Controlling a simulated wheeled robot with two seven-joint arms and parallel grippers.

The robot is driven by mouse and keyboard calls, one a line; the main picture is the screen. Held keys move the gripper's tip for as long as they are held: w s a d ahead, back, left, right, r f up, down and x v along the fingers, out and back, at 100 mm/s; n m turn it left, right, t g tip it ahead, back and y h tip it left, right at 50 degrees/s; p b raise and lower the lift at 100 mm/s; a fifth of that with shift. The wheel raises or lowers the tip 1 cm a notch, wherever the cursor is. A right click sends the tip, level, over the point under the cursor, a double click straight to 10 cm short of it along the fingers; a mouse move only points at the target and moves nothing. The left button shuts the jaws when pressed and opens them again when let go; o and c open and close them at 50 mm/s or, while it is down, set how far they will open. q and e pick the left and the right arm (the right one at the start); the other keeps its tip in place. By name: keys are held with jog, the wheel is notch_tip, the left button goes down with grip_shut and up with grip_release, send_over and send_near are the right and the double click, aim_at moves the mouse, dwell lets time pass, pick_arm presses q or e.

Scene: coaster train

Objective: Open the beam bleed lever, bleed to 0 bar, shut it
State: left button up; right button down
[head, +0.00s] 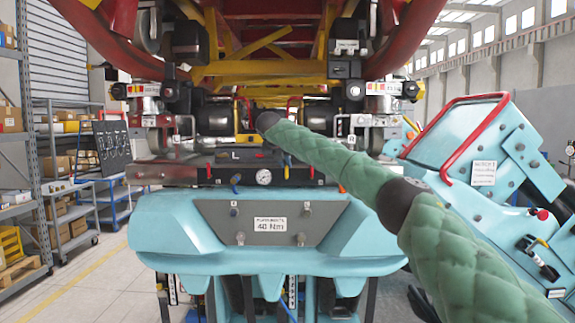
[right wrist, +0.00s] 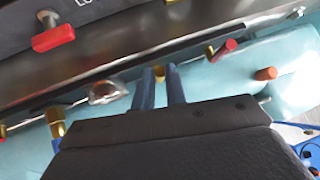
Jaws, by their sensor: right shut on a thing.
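The dark beam (head: 205,173) runs across the front of the train above the light-blue body. A round white gauge (head: 263,177) sits on it; the needle is too small to read. My right arm in its green sleeve crosses the head view, and little of the right gripper (head: 288,163) shows, just right of the gauge. In the right wrist view its two blue fingers are shut on a small brass-coloured piece (right wrist: 159,73), which looks like the bleed lever. The fingers hide much of it, so its angle is unclear. My left gripper is not in view.
A red handle (right wrist: 54,38) stands left of the fingers, another red one (right wrist: 230,46) and an orange knob (right wrist: 266,73) to the right. The plate reading 40 Nm (head: 270,224) is below the beam. Shelves (head: 28,140) stand left; a tilted light-blue unit (head: 490,145) stands right.

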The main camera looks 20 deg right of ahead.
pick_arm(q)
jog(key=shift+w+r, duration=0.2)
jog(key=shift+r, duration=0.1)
pick_arm(e)
jog(key=shift+a+f+h, duration=0.1)
jog(key=shift+f+h, duration=0.05)
jog(key=shift+h, duration=0.15)
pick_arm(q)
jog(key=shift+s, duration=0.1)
pick_arm(e)
jog(key=c, duration=1.5)
grip_release()
jog(key=shift+o, duration=0.3)
jog(key=shift+w+f, duration=0.1)
jog(key=shift+w, duration=0.1)
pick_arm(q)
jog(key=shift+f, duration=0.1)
pick_arm(e)
jog(key=shift+s, duration=0.1)
